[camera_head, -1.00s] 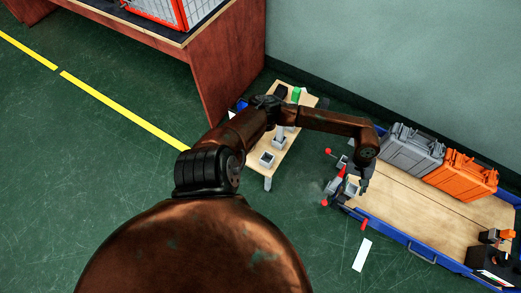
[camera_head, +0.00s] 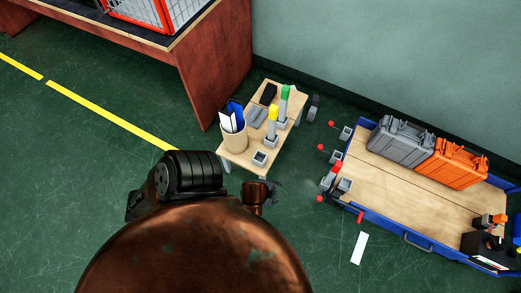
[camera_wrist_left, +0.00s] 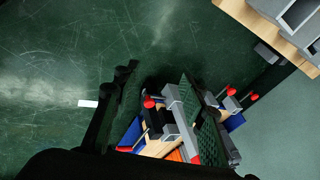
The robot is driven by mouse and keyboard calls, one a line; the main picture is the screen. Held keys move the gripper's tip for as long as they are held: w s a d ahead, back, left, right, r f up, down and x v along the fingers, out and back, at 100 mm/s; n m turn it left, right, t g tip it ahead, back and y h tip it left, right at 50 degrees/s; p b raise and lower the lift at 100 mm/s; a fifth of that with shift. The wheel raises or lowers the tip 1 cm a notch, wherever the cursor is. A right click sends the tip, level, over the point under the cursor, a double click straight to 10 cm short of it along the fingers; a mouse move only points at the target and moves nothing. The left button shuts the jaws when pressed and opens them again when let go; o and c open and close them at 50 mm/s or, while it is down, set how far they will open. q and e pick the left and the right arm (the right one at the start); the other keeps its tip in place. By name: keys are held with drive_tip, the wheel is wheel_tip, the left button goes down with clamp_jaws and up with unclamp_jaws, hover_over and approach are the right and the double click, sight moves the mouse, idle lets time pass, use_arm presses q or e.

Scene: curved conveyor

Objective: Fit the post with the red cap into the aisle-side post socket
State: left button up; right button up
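The grey post with the red cap (camera_head: 337,167) stands at the near left corner of the blue-framed trolley, leaning slightly right in the head view. Its foot is at the aisle-side post socket (camera_head: 326,185); I cannot tell how deep it sits. My left gripper (camera_head: 274,190) is left of the trolley, apart from the post. In the left wrist view its fingers (camera_wrist_left: 160,110) are spread with nothing held between them. The trolley end shows beyond them, with a grey post and red cap (camera_wrist_left: 194,159). My right gripper is not in view.
Red-knobbed levers (camera_head: 320,147) stick out from the trolley end. Grey (camera_head: 400,142) and orange (camera_head: 451,163) cases stand on its deck (camera_head: 400,200).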

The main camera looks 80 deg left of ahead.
use_arm(q)
drive_tip(key=s+d+f+n+g+h, duration=0.1)
drive_tip(key=s+d+n+g, duration=0.1)
drive_tip(key=s, duration=0.6)
drive_tip(key=s+d+f+n+g+h, duration=0.1)
drive_tip(key=s+d+n+g, duration=0.2)
drive_tip(key=s, duration=0.5)
drive_tip(key=shift+s+d+f+h, duration=0.2)
drive_tip(key=shift+d+h, duration=0.1)
drive_tip(key=shift+d, duration=0.15)
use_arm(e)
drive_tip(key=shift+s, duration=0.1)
